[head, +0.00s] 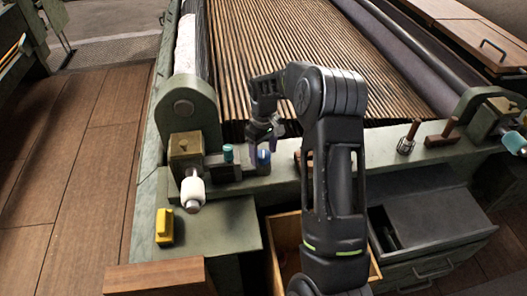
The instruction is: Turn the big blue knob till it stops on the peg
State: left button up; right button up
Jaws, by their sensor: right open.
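A blue knob (263,158) sits on the green front rail (400,165) of the machine, left of centre. My right gripper (262,146) is open just above and behind the knob, pointing down. I cannot tell whether its fingers touch the knob, as they overlap it in the picture. A smaller teal knob (228,152) stands just left of the blue one on a dark block. I cannot make out a peg beside the knob. My left gripper is not in view.
A white roller (192,188) and a yellow block (164,226) are at the left. Wooden-handled pegs (409,137) and a teal-ended cylinder (513,142) are at the right. Below are an open wooden drawer (284,240) and a grey drawer unit (430,225).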

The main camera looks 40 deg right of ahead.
jog(key=shift+c, duration=0.6)
jog(key=c, duration=1.3)
